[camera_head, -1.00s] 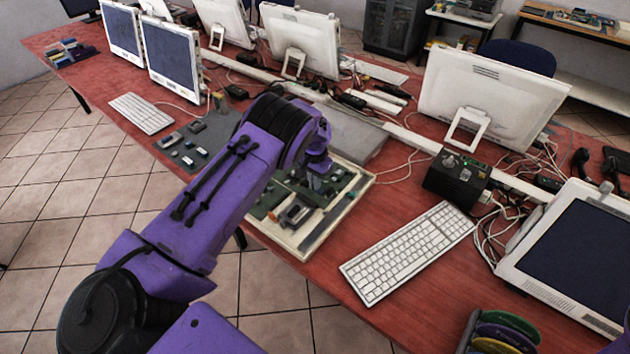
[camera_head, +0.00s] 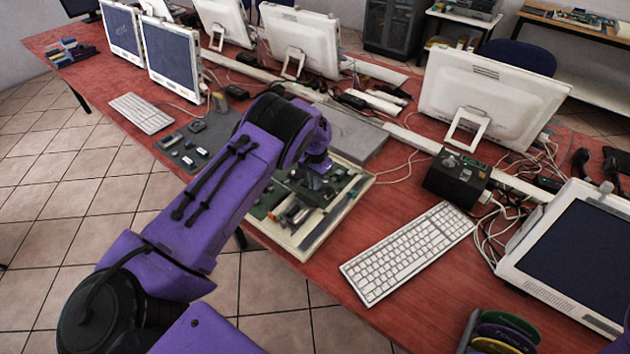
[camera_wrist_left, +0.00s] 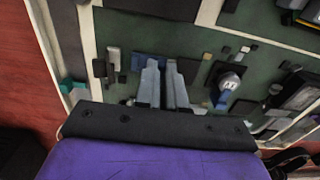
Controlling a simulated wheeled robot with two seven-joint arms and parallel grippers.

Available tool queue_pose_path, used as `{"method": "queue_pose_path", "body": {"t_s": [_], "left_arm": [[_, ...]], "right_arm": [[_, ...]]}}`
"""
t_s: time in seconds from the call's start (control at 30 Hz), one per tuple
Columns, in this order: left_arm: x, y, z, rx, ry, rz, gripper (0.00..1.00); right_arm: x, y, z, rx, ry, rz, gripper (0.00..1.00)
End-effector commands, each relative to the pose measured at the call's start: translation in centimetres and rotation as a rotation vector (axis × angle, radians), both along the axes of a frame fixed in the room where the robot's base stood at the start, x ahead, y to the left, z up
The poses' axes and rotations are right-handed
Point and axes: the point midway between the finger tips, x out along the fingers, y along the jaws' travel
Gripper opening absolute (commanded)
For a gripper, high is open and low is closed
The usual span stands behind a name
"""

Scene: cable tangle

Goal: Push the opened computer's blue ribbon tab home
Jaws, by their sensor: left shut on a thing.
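The opened computer (camera_head: 344,212) lies on the red table, a pale frame around dark green boards. My left arm comes in from the left, and its gripper (camera_head: 314,182) is low over the boards. In the left wrist view the two grey fingers of my left gripper (camera_wrist_left: 164,68) point down onto the board, close together. A blue strip, the ribbon tab (camera_wrist_left: 142,56), shows at the fingertips; the fingers hide most of it, and I cannot tell how far it sits in its socket. My right gripper is out of view.
A white keyboard (camera_head: 408,252) lies to the right of the computer, and a black box (camera_head: 456,176) stands behind the keyboard. A grey mat with small parts (camera_head: 190,143) lies to the left. A blue-and-white component (camera_wrist_left: 228,86) stands right of the fingers.

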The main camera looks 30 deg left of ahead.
Motion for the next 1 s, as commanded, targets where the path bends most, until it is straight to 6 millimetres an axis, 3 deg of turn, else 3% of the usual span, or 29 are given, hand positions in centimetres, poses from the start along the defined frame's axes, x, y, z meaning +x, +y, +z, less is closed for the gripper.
{"method": "queue_pose_path", "body": {"t_s": [0.17,0.4,0.43,0.47,0.77,0.87,1.0], "left_arm": [[-0.1,-1.6,0.0,-0.002,-0.001,-0.001,0.00],[-0.1,-1.7,0.0,-0.002,0.000,-0.001,0.00],[-0.1,-1.7,0.0,-0.002,0.000,-0.002,0.19],[-0.1,-1.8,0.0,-0.002,0.001,-0.002,0.21],[-0.1,-1.6,0.0,-0.001,0.000,0.000,0.21],[0.0,-1.6,0.7,-0.001,-0.003,0.000,0.21],[0.0,-1.6,3.6,-0.001,-0.005,-0.001,0.21]], "right_arm": [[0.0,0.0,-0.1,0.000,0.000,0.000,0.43],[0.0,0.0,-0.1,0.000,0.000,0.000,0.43],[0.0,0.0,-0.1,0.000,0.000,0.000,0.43],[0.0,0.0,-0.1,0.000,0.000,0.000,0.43],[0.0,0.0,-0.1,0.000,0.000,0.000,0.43],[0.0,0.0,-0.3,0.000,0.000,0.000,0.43],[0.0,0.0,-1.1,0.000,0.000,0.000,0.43]]}}
